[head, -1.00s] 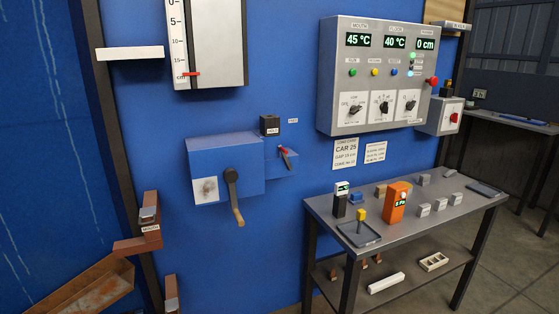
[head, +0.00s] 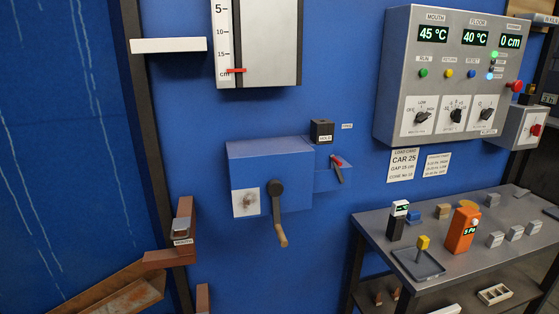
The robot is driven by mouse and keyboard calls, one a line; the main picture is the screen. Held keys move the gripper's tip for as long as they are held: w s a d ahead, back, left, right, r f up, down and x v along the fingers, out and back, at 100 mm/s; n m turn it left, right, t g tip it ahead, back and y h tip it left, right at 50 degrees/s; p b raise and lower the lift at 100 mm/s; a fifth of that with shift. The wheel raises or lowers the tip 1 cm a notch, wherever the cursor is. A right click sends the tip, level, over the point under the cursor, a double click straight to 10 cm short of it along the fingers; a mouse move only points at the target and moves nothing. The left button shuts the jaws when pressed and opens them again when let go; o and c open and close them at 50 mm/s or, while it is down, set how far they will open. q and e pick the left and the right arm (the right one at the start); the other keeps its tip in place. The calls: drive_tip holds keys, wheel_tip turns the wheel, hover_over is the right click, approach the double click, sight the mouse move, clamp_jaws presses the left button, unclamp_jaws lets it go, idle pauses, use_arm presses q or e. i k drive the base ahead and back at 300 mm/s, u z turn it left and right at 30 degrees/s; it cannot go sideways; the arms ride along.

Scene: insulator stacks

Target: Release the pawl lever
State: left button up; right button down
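The pawl lever appears to be the small red-tipped lever (head: 338,167) on the blue bracket at the right of the blue winch box (head: 268,165). Its red end is at the upper left and its dark shaft slants down to the right. A dark crank with a wooden handle (head: 280,225) hangs down from the front of the box. A small black block (head: 321,131) sits above the bracket, with a small label beside it. Neither of my grippers is in view.
A grey control panel (head: 440,80) with displays and knobs is on the wall at right. A grey table (head: 470,262) with an orange meter (head: 462,228) and small blocks stands at lower right. A white shelf (head: 168,45) and brown brackets (head: 170,257) are at left.

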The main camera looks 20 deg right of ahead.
sight(337, 163)
drive_tip(key=z, duration=0.05)
drive_tip(key=i, duration=0.95)
drive_tip(key=z, duration=0.65)
